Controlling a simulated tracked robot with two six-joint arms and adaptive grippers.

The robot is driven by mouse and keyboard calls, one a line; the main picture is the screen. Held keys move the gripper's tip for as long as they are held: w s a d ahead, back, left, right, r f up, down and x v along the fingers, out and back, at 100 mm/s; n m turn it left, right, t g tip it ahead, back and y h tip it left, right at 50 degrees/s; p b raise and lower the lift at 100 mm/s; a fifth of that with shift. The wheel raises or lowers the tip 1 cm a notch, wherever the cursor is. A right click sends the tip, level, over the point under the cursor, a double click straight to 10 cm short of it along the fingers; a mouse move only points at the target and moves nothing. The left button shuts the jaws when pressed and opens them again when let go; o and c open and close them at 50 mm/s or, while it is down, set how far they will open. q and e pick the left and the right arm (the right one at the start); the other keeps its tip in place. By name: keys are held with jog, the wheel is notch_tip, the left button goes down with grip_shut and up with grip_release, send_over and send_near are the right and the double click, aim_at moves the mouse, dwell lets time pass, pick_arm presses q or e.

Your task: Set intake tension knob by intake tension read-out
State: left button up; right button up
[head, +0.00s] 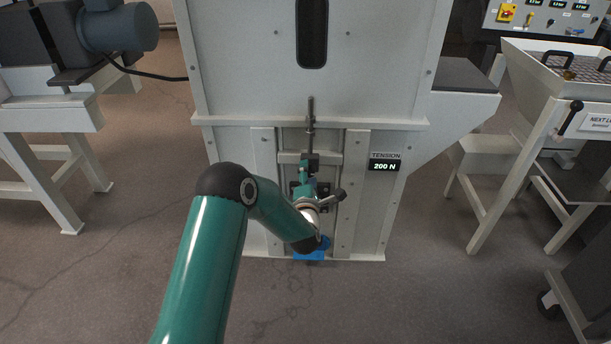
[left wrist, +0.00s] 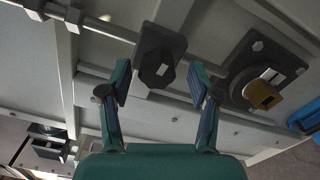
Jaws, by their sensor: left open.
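The tension read-out (head: 384,166) on the pale cabinet shows 200 N under the label TENSION. My left gripper (head: 308,174) is in front of the cabinet's lower slot, left of the read-out. In the left wrist view my left gripper (left wrist: 160,84) is open and empty. A dark block with a hexagonal face and a pale mark (left wrist: 157,68) lies just beyond and between its fingertips. A brass-coloured piece (left wrist: 262,95) on a dark round mount sits right of the fingers. No label shows which is the intake tension knob. My right gripper is not in view.
A vertical rod (head: 311,118) runs down the cabinet (head: 225,80) into the slot. A blue part (head: 309,254) sits at its foot. A motor on a pale stand (head: 45,115) is at left, a hopper frame (head: 525,110) at right.

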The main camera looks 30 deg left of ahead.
pick_arm(q)
jog(key=v, duration=1.2)
jog(key=shift+f, duration=0.15)
